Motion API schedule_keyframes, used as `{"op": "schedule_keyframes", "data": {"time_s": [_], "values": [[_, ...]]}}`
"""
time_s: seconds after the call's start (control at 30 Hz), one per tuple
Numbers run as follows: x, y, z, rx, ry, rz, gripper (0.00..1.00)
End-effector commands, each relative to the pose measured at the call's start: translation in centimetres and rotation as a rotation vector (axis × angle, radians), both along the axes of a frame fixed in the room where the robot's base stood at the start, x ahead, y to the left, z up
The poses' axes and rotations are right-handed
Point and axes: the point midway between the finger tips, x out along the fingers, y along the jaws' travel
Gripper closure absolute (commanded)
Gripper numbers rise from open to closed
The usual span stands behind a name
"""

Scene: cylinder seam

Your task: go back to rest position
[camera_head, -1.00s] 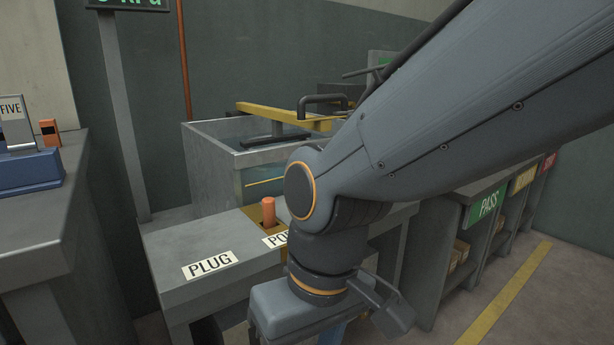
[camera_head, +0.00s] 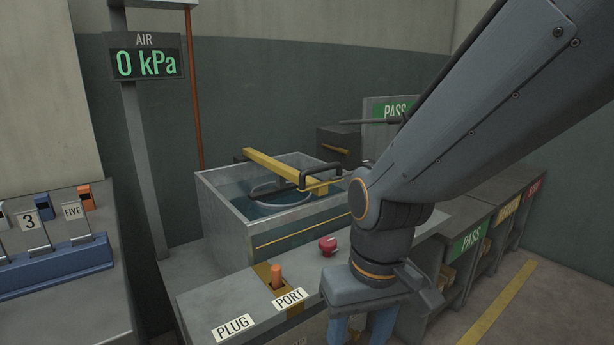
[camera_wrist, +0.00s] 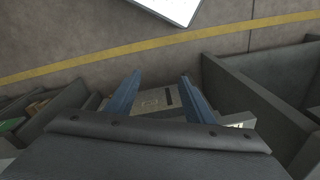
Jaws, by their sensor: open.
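My gripper (camera_head: 358,330) points down in front of the grey bench with the PLUG and PORT labels. In the wrist view its two blue fingers (camera_wrist: 156,90) stand apart with nothing between them. Below them I see a grey surface with a dark slot (camera_wrist: 160,97). In the head view the fingertips run off the bottom edge. An orange plug (camera_head: 276,275) stands upright at the PORT label (camera_head: 290,299), apart from my gripper.
A water tank (camera_head: 225,215) with a yellow bar (camera_head: 285,170) stands behind the bench. A red knob (camera_head: 328,245) sits near my wrist. A blue rack (camera_head: 60,266) is at left. The air display (camera_head: 145,62) reads 0 kPa.

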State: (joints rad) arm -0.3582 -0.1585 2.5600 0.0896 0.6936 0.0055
Motion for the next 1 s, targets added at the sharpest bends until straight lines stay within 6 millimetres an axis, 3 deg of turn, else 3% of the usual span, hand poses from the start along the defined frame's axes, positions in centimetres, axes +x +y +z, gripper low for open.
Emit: {"op": "schedule_keyframes", "data": {"time_s": [0.03,0.6,0.8,1.0], "values": [[-0.2,-0.8,1.8,-0.005,0.003,-0.022,0.52],[-1.5,-8.7,11.8,-0.049,0.026,-0.223,0.52],[-2.2,-10.8,14.1,-0.058,0.032,-0.274,0.52],[-2.4,-11.6,14.6,-0.062,0.037,-0.293,0.52]]}}
